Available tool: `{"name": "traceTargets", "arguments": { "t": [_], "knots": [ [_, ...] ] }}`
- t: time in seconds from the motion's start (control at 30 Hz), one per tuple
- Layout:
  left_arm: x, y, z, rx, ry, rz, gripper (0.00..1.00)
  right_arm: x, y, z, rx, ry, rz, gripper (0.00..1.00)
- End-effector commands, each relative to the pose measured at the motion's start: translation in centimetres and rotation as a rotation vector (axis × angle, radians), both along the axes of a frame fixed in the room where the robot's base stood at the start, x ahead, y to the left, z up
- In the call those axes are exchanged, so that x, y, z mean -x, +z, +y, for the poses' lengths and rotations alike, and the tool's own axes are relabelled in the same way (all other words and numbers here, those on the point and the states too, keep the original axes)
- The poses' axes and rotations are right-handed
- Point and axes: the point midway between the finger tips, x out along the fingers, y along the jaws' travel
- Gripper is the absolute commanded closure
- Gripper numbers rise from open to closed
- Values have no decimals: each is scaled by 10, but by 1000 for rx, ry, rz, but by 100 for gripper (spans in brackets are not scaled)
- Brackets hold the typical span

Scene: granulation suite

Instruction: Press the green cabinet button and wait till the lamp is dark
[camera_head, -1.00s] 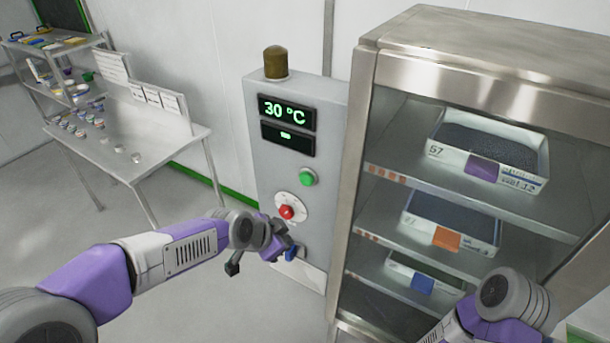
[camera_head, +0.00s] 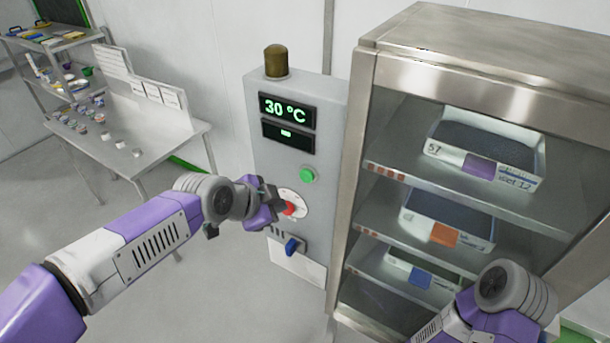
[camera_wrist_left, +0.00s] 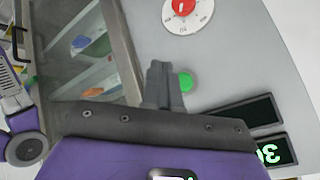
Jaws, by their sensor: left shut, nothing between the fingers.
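The grey control cabinet (camera_head: 262,160) stands left of the glass-fronted drying cabinet. Its green button (camera_head: 308,175) sits below the displays and also shows in the left wrist view (camera_wrist_left: 185,81). The lamp (camera_head: 276,62) on top is a dull brown-amber and does not glow. My left gripper (camera_head: 272,192) is shut and empty, in front of the cabinet, left of and below the green button, by the red knob. In the left wrist view its closed fingers (camera_wrist_left: 159,82) appear just beside the button; contact is not visible. My right gripper is not in view; only its arm shows at lower right.
The display (camera_head: 287,112) reads 30 °C. A red knob (camera_head: 289,208) on a white dial and a blue switch (camera_head: 291,246) lie below the button. The steel drying cabinet (camera_head: 362,135) with trays stands close at the right. A table (camera_head: 170,140) is at the left.

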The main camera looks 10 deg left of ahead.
Motion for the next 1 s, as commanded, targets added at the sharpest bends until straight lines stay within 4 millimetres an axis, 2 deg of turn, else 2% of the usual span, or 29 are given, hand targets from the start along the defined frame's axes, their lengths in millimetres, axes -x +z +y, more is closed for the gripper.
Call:
{"name": "traceTargets", "arguments": {
  "t": [0.3, 0.5, 1.0],
  "knots": [
    [-43, 1, -16, 1, -1, 2, 100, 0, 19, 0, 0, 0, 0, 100],
    [-59, 0, -22, 1, 0, 1, 100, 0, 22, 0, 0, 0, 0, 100],
    [-64, 0, -24, 1, 1, 0, 100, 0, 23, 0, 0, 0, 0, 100]
  ]
}}
